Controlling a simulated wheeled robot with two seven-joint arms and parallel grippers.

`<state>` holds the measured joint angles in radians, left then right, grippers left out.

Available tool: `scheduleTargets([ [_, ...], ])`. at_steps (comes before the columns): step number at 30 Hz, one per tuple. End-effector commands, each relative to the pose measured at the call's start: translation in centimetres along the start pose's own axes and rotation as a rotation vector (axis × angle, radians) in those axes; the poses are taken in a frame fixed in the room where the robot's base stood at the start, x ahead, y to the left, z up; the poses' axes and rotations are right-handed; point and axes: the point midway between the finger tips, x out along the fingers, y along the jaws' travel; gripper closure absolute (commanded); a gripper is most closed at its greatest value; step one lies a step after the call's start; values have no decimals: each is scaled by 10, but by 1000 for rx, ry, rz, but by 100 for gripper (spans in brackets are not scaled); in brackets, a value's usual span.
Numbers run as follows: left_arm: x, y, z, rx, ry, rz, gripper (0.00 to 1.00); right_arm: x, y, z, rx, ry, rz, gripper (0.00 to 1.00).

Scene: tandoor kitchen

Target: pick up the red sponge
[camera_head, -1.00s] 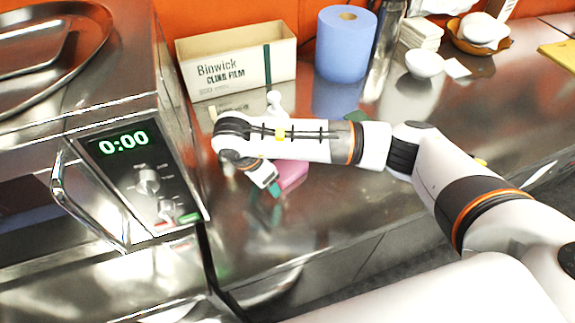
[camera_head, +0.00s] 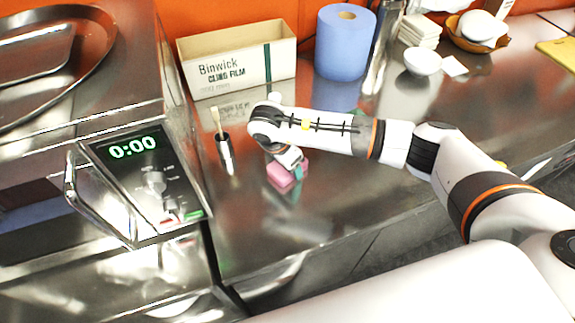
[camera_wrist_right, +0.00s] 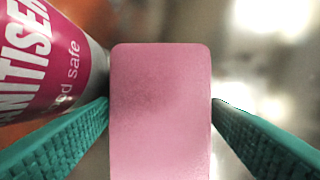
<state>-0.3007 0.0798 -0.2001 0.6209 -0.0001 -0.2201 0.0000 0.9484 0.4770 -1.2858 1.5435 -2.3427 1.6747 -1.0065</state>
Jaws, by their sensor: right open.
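The sponge, pink in these pictures, is a block (camera_head: 284,177) on the steel counter under my right wrist. It also fills the middle of the right wrist view (camera_wrist_right: 160,115). My right gripper (camera_head: 292,172) is open, pointing down at the sponge. In the right wrist view its teal fingers stand on either side of the sponge, with a small gap visible at the right finger. Whether the left finger touches it I cannot tell. Part of the sponge is hidden by the gripper in the head view. My left gripper is not in view.
A sanitiser bottle (camera_wrist_right: 45,60) stands close beside the sponge. The cling film box (camera_head: 237,65) and blue roll (camera_head: 343,45) are behind. Counter in front is clear.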

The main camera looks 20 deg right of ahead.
Motion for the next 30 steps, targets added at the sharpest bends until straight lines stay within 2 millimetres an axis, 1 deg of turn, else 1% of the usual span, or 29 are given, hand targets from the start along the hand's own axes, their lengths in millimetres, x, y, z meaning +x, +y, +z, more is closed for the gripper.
scheduleTargets([
  [18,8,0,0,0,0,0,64,5,0,-2,0,0,1,30],
  [28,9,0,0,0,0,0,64,4,0,-2,0,0,0,30],
  [29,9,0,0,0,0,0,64,4,0,-2,0,0,0,33],
  [30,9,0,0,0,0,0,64,4,0,-2,0,0,0,40],
])
